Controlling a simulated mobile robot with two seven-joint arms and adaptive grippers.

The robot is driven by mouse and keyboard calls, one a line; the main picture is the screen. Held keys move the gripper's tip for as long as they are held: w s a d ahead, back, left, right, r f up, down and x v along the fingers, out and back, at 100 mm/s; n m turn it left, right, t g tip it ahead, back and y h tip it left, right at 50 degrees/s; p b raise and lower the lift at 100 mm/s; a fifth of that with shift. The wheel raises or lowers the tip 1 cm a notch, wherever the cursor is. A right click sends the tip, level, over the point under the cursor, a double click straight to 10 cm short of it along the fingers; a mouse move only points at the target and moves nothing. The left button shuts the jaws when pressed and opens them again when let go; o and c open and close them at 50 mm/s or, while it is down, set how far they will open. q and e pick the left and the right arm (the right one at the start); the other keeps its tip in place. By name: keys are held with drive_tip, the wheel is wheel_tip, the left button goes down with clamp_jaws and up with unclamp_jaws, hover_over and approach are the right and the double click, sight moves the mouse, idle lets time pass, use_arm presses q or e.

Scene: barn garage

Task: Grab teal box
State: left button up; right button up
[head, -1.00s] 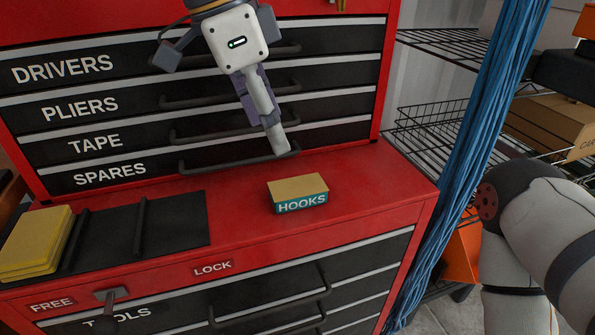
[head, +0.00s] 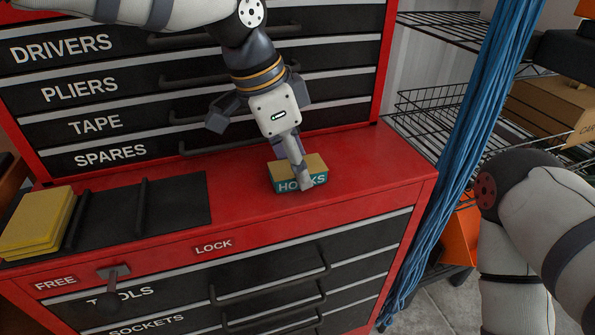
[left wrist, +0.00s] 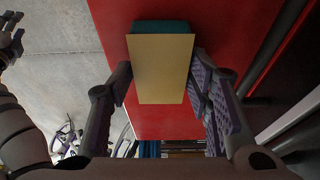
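The teal box (head: 288,184) has a tan top and a teal front lettered HOOKS. It sits on the red cabinet top. My left gripper (head: 295,174) reaches down over it from above, and one finger crosses the front lettering. In the left wrist view the box's tan top (left wrist: 161,70) lies between the two fingers (left wrist: 160,80). The fingers are apart on either side, with a narrow gap showing at the left; contact is not clear. My right arm is at the right of the head view; its gripper seems to show small at the upper left edge of the wrist view (left wrist: 12,38).
A black tray (head: 180,205) with yellow blocks (head: 38,218) lies on the cabinet top at left. Drawers (head: 110,95) with handles rise behind the box. Blue cables (head: 470,130) hang at the right edge, beside wire shelves (head: 435,110). The top right of the box is clear.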

use_arm(q)
drive_tip(key=c, duration=0.5)
drive_tip(key=shift+r, duration=0.1)
